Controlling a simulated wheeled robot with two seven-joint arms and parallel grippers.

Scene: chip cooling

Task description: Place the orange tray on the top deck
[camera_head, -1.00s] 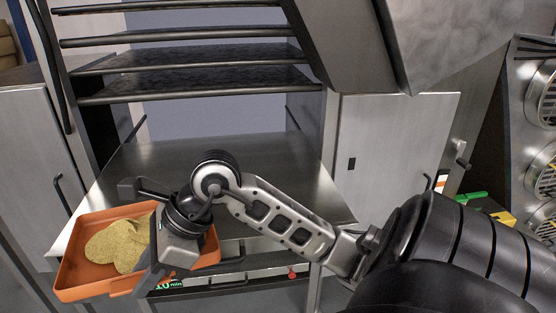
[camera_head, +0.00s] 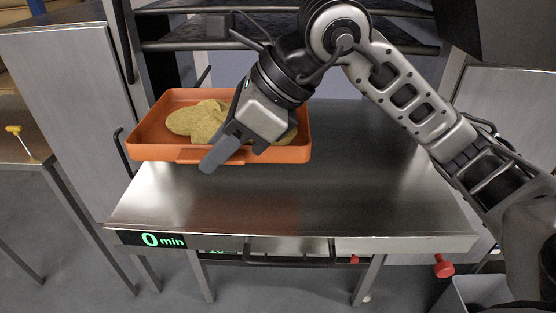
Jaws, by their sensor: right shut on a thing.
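The orange tray (camera_head: 165,151) is at the centre left, roughly level, with flat yellowish chips (camera_head: 200,120) lying in it. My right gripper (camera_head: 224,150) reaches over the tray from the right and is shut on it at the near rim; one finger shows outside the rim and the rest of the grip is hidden. The tray is over the rear left of the shiny metal top deck (camera_head: 300,200), whose front edge bears a "0 min" sign (camera_head: 163,240). I cannot tell whether the tray's underside touches the deck. My left gripper is not in view.
Dark rack shelves (camera_head: 195,28) stand behind, above the deck. A metal cabinet (camera_head: 70,80) is at the left, close to the tray. A lower level with a green-lit sign (camera_head: 220,252) shows beneath. The deck's front and right are bare.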

